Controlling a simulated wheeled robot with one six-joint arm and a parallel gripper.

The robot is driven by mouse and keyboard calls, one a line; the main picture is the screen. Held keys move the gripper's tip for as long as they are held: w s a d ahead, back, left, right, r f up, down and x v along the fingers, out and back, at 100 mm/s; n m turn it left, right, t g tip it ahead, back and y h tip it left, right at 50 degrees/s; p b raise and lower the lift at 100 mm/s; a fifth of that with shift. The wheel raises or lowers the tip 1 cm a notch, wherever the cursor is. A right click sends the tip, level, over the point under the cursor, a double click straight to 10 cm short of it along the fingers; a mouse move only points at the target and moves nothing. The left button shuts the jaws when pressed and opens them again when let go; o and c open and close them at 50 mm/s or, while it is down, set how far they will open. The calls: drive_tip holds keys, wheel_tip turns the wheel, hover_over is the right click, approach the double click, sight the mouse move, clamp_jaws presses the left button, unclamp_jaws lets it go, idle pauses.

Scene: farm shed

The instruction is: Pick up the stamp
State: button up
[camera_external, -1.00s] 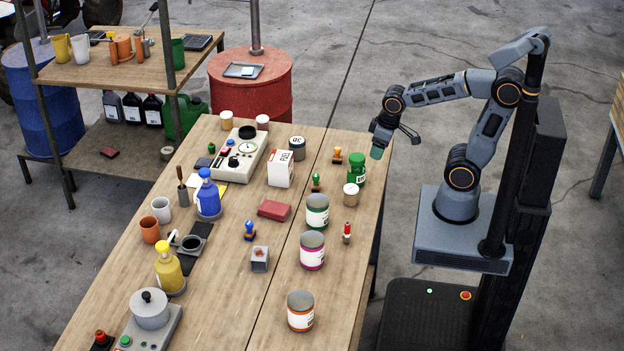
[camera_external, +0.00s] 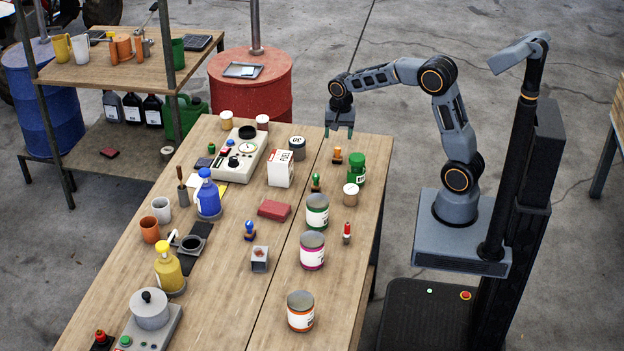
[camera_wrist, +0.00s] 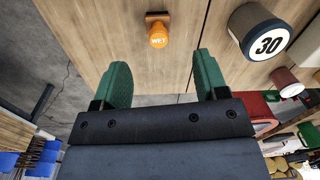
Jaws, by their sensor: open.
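An orange stamp marked WET (camera_external: 337,155) stands upright near the far right of the long table. In the wrist view the same orange stamp (camera_wrist: 158,38) shows ahead of my fingertips, roughly centred between them. Other stamps stand on the table: a green one (camera_external: 316,183), a blue one (camera_external: 249,231) and a red-handled one (camera_external: 346,232). My gripper (camera_external: 339,132) points down above the table's far end, just beyond the orange stamp. Its green fingers are apart with nothing between them; the open gripper (camera_wrist: 160,64) also shows in the wrist view.
A green jar (camera_external: 356,169) stands right of the orange stamp. A grey canister marked 30 (camera_external: 297,150) stands to its left and also shows in the wrist view (camera_wrist: 262,32). A white carton (camera_external: 281,169) and several paint cans, such as one (camera_external: 312,250), share the table.

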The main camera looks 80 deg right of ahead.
sight(338, 148)
drive_tip(key=shift+f+p, duration=0.3)
drive_tip(key=shift+f, duration=4.45)
drive_tip(key=c, duration=1)
drive_tip(key=shift+r, duration=0.1)
drive_tip(key=shift+c, duration=0.2)
